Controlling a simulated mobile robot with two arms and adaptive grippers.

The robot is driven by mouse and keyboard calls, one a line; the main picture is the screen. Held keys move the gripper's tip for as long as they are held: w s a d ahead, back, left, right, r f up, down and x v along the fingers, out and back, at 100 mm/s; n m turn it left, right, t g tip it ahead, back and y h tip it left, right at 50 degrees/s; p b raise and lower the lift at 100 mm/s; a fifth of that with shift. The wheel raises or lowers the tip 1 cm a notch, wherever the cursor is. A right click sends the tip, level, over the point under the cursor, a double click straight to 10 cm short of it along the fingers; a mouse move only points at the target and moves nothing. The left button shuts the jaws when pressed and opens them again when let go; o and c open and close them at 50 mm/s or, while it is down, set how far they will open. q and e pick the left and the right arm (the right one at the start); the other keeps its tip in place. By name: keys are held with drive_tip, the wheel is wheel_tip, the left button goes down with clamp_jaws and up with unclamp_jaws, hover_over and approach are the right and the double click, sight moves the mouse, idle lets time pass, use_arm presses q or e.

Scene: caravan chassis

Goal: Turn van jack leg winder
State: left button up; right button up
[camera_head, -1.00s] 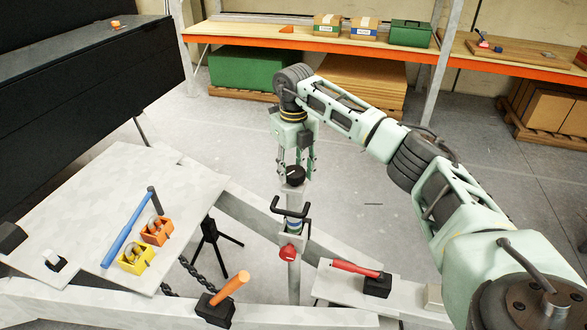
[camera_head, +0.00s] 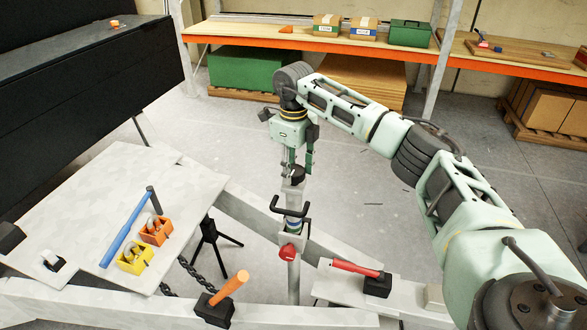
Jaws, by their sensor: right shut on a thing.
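The jack leg (camera_head: 293,270) stands upright as a grey post in the middle of the caravan frame. Its winder has a black knob (camera_head: 296,174) at the top. My right gripper (camera_head: 297,172) points down over the post and is shut on the black knob, its fingers on either side. Below it a black bent handle (camera_head: 290,208) and a red knob (camera_head: 288,252) show on the clamp around the post. My left gripper is not in view.
An orange lever (camera_head: 232,283) and a red lever (camera_head: 355,269) flank the post. Shelves (camera_head: 310,43) stand behind.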

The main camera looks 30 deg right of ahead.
drive_tip(key=n, duration=0.4)
drive_tip(key=shift+n, duration=0.3)
drive_tip(key=shift+s+n+b, duration=0.1)
drive_tip(key=shift+n+b, duration=0.2)
drive_tip(key=shift+n, duration=1.6)
drive_tip(key=shift+d, duration=0.1)
drive_tip(key=o, duration=1.1)
drive_tip(key=shift+s, duration=0.1)
